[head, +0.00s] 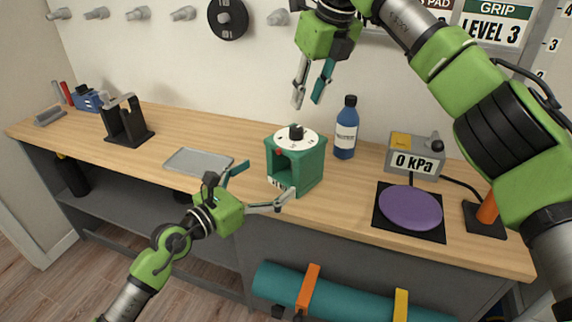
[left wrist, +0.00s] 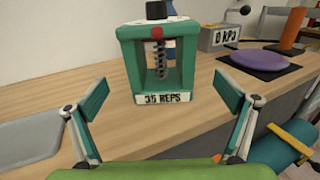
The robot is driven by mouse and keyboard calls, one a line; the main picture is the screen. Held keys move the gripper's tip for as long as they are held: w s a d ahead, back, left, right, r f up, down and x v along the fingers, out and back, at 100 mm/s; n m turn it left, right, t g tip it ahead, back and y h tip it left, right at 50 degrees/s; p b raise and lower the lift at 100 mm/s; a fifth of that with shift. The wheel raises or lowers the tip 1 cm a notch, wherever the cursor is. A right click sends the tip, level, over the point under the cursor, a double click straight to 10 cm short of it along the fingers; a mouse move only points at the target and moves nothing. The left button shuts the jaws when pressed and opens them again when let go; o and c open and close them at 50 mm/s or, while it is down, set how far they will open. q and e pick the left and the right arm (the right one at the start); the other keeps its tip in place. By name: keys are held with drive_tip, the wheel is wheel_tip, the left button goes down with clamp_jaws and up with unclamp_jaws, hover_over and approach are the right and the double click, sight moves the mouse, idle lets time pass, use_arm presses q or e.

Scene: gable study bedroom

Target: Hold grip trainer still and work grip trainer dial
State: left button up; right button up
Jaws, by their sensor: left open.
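The grip trainer (head: 307,167) is a green box-shaped frame standing upright on the wooden bench. On its top is a white disc dial (head: 299,141) with a black knob (head: 296,132). In the left wrist view the grip trainer (left wrist: 122,62) shows a spring inside, a red dot and a "35 REPS" label. My left gripper (head: 262,186) is open in front of it; in the left wrist view its fingers (left wrist: 160,105) are spread wide with nothing between them. My right gripper (head: 312,84) is above the trainer, pointing down, with its two fingers apart and empty.
A blue bottle (head: 346,128) stands right behind the trainer. A grey gauge box (head: 414,155) reading "0 KPa" and a purple disc (head: 410,208) are to the right. A grey tray (head: 199,163) lies to the left. A rolled teal mat (head: 340,292) is below the bench edge.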

sight(291, 162)
use_arm(q)
drive_tip(key=x, duration=0.9)
drive_tip(key=shift+s, duration=0.1)
drive_tip(key=c, duration=1.4)
drive_tip(key=shift+o, duration=0.2)
